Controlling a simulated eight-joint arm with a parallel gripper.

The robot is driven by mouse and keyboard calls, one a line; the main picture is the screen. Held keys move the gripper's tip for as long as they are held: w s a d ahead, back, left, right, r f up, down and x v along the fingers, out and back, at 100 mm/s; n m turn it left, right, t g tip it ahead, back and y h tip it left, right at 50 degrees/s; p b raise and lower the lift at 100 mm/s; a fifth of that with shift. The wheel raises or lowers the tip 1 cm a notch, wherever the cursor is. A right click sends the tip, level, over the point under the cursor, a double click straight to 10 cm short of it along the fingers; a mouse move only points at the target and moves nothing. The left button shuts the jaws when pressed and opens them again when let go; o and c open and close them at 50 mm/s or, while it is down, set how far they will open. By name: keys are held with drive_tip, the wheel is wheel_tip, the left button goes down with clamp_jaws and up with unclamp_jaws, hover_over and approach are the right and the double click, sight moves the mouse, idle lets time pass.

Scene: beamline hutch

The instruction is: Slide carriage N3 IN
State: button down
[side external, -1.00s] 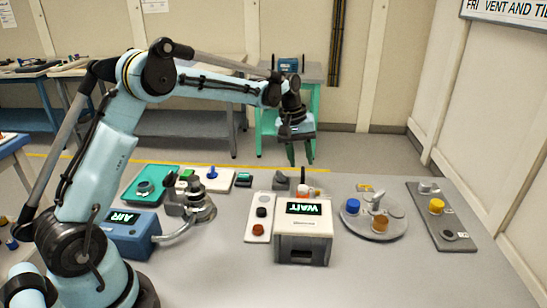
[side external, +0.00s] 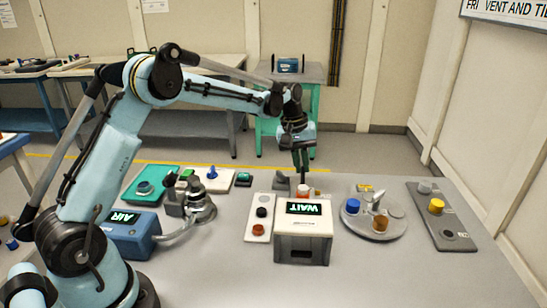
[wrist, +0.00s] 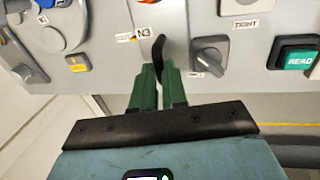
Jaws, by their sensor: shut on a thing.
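A label reading N3 (wrist: 144,30) shows in the wrist view on a grey surface, beside a dark upright handle (wrist: 165,48). My gripper (wrist: 159,72) has its green fingers close together at the lower end of this handle, shut on it. In the side external view my gripper (side external: 301,172) points down behind the white box with the WAIT screen (side external: 304,209). That box hides the base of the handle and most of the carriage, so its position along its slide cannot be told.
A round turntable (side external: 398,225) with blue and orange caps stands to the right, and a grey tray (side external: 460,238) beyond it. A blue AIR box (side external: 138,243) and a curved-arm fixture (side external: 200,212) stand to the left. The table front is clear.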

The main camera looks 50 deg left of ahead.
sight(302, 172)
drive_tip(key=shift+s+d, duration=1.7)
drive_tip(key=c, duration=1.2)
unclamp_jaws()
drive_tip(key=shift+o, duration=0.2)
drive_tip(key=shift+r, duration=0.1)
wheel_tip(302, 172, up, 12)
drive_tip(key=s+a, duration=0.1)
drive_tip(key=shift+s+a, duration=0.3)
drive_tip(key=shift+a, duration=0.05)
